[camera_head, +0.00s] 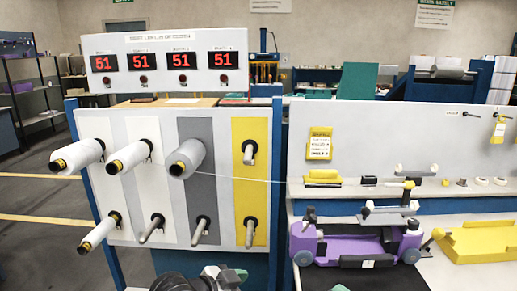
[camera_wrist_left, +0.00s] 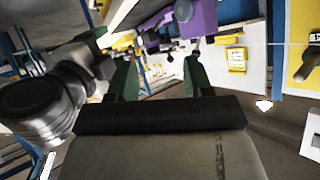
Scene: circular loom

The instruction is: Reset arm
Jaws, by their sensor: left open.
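My left gripper (camera_wrist_left: 160,76) shows in the left wrist view with its two dark green fingers apart and nothing between them. In the head view, part of an arm of mine, grey and dark green, rises at the bottom edge in front of the white spool panel (camera_head: 128,228); no fingertips can be made out clearly there. My right gripper is not clearly seen. A purple device (camera_head: 345,243) sits on the right-hand bench, apart from the arm. It also shows, tilted, at the top of the left wrist view (camera_wrist_left: 203,18).
The panel holds white spools (camera_head: 130,156) and bare pegs (camera_head: 249,152) sticking out. A thin thread (camera_head: 245,180) runs from a spool (camera_head: 187,159) rightward to the bench. A red counter display (camera_head: 168,61) stands above. A yellow fixture (camera_head: 480,241) is at right.

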